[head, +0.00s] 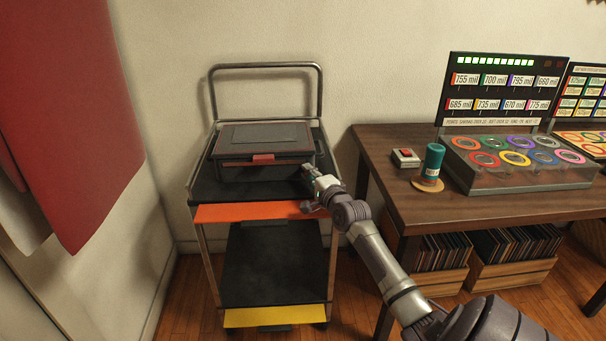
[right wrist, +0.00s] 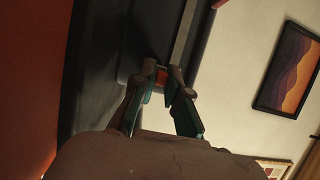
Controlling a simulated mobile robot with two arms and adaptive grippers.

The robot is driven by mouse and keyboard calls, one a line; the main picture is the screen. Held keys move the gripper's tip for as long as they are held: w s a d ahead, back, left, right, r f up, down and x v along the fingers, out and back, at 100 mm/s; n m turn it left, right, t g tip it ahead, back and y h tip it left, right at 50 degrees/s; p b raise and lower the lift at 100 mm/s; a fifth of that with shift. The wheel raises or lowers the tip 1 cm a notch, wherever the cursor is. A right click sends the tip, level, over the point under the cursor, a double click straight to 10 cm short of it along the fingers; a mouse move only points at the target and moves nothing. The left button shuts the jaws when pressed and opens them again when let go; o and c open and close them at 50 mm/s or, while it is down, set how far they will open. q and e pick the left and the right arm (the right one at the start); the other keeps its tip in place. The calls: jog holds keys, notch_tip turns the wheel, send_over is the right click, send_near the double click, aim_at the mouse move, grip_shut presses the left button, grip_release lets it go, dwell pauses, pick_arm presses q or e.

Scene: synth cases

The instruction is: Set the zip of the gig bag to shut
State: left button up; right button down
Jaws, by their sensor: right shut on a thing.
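The gig bag (head: 240,137) is a flat dark case lying on the top shelf of a cart, with a red-brown tab (head: 263,159) at the middle of its front side. My right gripper (head: 307,173) is at the bag's front right corner. In the right wrist view my right gripper (right wrist: 161,76) is shut on a small orange-red piece (right wrist: 162,77), which looks like the zip pull. The fingers cover much of it. The run of the zip is too dark to make out. My left gripper is in neither view.
The cart (head: 250,213) has an orange front edge and a tall metal handle (head: 265,66) behind the bag. A wooden table (head: 405,212) stands close on the right, with a teal cylinder (head: 434,160) and a red-buttoned box (head: 405,157). A red panel (head: 75,110) hangs at the left.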

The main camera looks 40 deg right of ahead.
jog(key=shift+d+f, duration=0.1)
jog(key=c, duration=1.2)
grip_release()
jog(key=shift+s+d, duration=0.15)
jog(key=shift+s, duration=0.05)
jog(key=shift+o, duration=0.2)
jog(key=shift+s, duration=0.1)
jog(key=v, duration=1.1)
jog(key=shift+s, duration=0.35)
